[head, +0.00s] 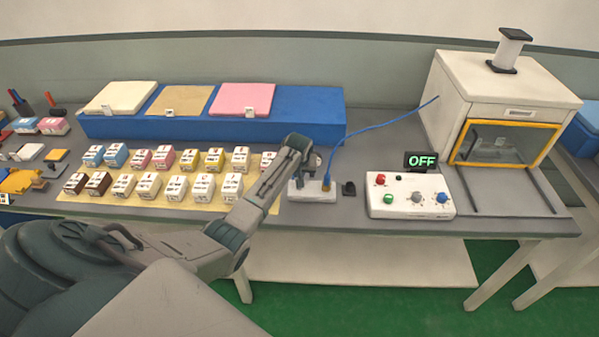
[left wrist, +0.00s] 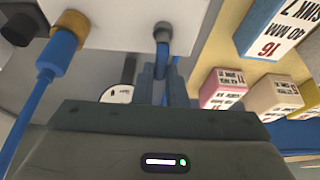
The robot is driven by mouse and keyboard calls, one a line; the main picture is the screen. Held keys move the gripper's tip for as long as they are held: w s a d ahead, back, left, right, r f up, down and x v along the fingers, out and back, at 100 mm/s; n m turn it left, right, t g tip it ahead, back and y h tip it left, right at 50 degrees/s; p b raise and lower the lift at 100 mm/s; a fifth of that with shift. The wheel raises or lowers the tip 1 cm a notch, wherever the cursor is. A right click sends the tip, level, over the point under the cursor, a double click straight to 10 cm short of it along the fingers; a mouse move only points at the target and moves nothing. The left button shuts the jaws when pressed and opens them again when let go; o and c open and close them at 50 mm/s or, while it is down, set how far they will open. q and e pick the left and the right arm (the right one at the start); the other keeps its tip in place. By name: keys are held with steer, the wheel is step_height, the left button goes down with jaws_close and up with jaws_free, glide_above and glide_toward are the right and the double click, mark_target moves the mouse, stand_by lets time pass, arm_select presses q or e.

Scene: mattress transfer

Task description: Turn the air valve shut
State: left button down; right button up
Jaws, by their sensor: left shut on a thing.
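The air valve is a white block (head: 314,194) on the table, left of the control box, with a brass fitting and a blue hose (head: 345,135). In the left wrist view, the block (left wrist: 125,20) fills the top, with the brass fitting (left wrist: 70,28) at its left. My left gripper (head: 304,165) reaches down over the block. In the left wrist view, its fingers (left wrist: 166,85) are shut on a slim blue handle (left wrist: 162,55) below a grey collar; the fingers partly hide it. My right gripper is not in view.
Rows of small labelled boxes (head: 148,184) stand left of the valve. The control box (head: 411,204) with knobs and an "OFF" sign (head: 421,161) stands right, before a white cabinet (head: 489,85). A small black piece (head: 349,188) lies between. A blue platform (head: 310,110) stands behind.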

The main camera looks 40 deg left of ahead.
arm_select(q)
steer(key=c, duration=1.5)
jaws_free()
steer(key=shift+o, duration=0.2)
steer(key=b+v, duration=0.3)
steer(key=v, duration=0.8)
steer(key=shift+f, duration=0.15)
